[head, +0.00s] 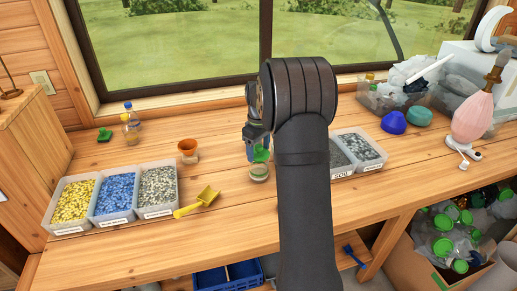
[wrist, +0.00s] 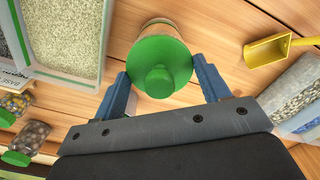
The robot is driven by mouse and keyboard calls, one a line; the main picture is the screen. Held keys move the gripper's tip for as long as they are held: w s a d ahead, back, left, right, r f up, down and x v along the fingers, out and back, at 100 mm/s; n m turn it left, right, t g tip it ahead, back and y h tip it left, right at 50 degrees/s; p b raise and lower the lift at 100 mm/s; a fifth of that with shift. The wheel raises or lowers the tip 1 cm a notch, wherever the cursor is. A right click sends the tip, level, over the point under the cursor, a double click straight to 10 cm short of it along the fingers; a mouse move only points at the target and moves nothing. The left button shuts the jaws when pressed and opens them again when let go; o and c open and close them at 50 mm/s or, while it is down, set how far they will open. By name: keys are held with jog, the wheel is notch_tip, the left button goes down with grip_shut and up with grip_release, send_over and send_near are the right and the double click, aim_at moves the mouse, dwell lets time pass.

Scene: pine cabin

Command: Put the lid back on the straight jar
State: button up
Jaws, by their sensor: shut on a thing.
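The green lid (wrist: 160,55) with its round knob (wrist: 158,82) is between the two blue fingers of my gripper (wrist: 160,68) in the wrist view. My gripper (head: 257,156) is shut on it. In the head view the green lid (head: 262,153) shows at the fingertips, just above a small round jar (head: 259,173) standing on the table. In the wrist view a pale part of the jar (wrist: 157,22) shows past the lid's edge. The lid hides most of the jar's mouth, so I cannot tell whether they touch.
Three bins of yellow, blue and pale grains (head: 157,184) stand at the left, with a yellow scoop (head: 205,196) beside them. An orange pot (head: 187,147) stands left of the jar. Dark-filled bins (head: 358,150) are right of my arm. Open table lies in front of the jar.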

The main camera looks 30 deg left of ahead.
jog(key=o, duration=1.2)
jog(key=shift+c, duration=0.2)
jog(key=shift+r, duration=0.1)
jog(key=shift+r, duration=3.45)
jog(key=shift+c, duration=0.4)
grip_shut()
jog(key=shift+f, duration=0.25)
